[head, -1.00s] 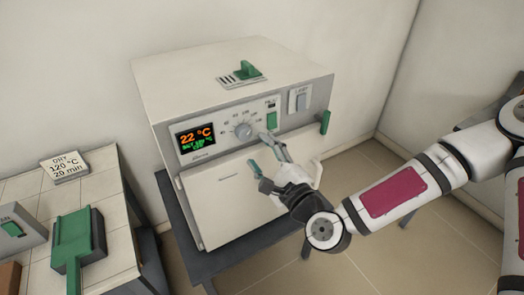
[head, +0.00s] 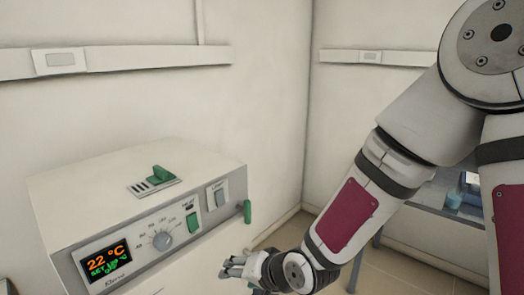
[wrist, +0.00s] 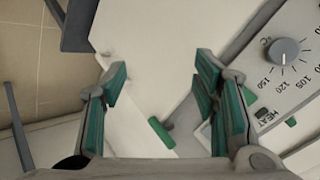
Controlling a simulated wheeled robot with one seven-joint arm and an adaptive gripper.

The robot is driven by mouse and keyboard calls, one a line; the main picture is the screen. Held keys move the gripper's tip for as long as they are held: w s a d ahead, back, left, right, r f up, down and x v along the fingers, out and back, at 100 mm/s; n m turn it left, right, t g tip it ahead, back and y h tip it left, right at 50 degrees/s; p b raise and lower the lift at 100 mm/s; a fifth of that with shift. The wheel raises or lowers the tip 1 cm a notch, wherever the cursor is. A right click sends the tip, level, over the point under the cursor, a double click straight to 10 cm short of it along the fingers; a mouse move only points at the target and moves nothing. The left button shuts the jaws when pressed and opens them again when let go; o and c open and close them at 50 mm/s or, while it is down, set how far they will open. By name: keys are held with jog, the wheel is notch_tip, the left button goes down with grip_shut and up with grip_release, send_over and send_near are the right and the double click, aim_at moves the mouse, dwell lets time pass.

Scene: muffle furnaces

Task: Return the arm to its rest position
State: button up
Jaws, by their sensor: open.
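My gripper (head: 236,266) is in front of the furnace's right side, low in the head view. In the wrist view my gripper (wrist: 158,85) has its two green-padded fingers spread apart with nothing between them. The muffle furnace (head: 90,189) is a cream box at the lower left of the head view. Its display reads 22 °C in orange with a green set line below. Its dial (wrist: 284,52) and a green handle (wrist: 161,133) show in the wrist view. The gripper looks apart from the furnace, but the exact gap is hard to tell.
A green vent lever (head: 158,174) stands on the furnace top. A green switch (head: 194,223) and a green side handle (head: 247,211) are on its right. A bench (head: 412,209) with blue items stands at the right behind my arm. Walls close the corner.

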jog(key=s+d+r+n+h, duration=0.1)
jog(key=s+d+r+h, duration=0.15)
jog(key=d+r, duration=0.45)
jog(key=s+d+r+n+h, duration=0.1)
jog(key=d+r+h, duration=0.35)
jog(key=d, duration=0.45)
jog(key=s+d+r, duration=0.4)
jog(key=s+r, duration=0.1)
jog(key=s, duration=0.3)
jog(key=s+d+r+g, duration=0.1)
jog(key=s+d+r, duration=0.2)
jog(key=s, duration=0.5)
jog(key=shift+d+r, duration=0.35)
jog(key=shift+r, duration=0.55)
